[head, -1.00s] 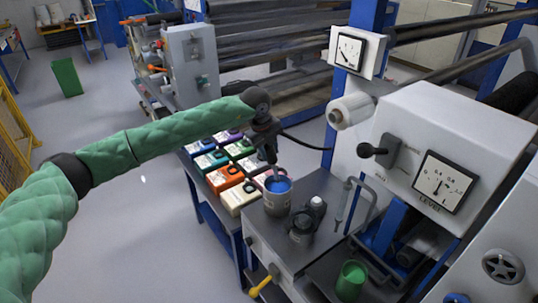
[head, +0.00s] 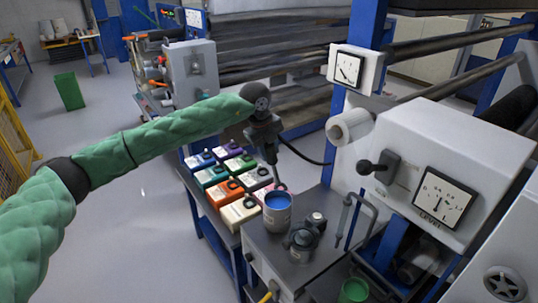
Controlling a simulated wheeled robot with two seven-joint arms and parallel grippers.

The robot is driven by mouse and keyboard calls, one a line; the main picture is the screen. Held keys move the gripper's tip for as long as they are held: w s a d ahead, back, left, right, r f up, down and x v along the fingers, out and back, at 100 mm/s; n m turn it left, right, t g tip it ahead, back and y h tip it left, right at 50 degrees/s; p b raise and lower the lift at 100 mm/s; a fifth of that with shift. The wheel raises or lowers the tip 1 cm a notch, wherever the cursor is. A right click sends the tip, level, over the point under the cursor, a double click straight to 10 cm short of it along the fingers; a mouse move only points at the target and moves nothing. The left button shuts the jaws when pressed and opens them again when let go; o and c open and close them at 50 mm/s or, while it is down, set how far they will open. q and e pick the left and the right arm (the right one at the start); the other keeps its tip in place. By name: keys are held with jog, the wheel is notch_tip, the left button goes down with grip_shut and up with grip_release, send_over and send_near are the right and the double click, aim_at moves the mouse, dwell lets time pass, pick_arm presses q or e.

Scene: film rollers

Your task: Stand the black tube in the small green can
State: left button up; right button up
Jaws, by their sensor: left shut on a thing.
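My left gripper (head: 270,157) points down above the can with blue contents (head: 277,220). It is shut on a thin, dark piece, which I take to be the black tube (head: 280,183). The tube's lower end is at the far rim of this can, and I cannot tell whether it is inside. The small green can (head: 354,291) stands at the bottom edge of the head view, partly cut off, to the right of and nearer than the gripper. My right gripper is not in view.
Several coloured boxes (head: 223,181) lie left of the blue-filled can. A dark round vessel (head: 301,243) stands just right of it. A bent metal pipe (head: 349,213) rises between this and the white gauge box (head: 440,165) on the right.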

pick_arm(q)
jog(key=shift+w+d+v, duration=0.1)
jog(key=shift+d+v, duration=0.05)
jog(key=shift+v, duration=0.65)
jog(key=shift+w+d+v, duration=0.1)
jog(key=shift+d+v, duration=0.05)
jog(key=shift+v, duration=0.65)
jog(key=shift+w+d+v, duration=0.15)
jog(key=shift+v, duration=0.65)
jog(key=shift+r, duration=0.1)
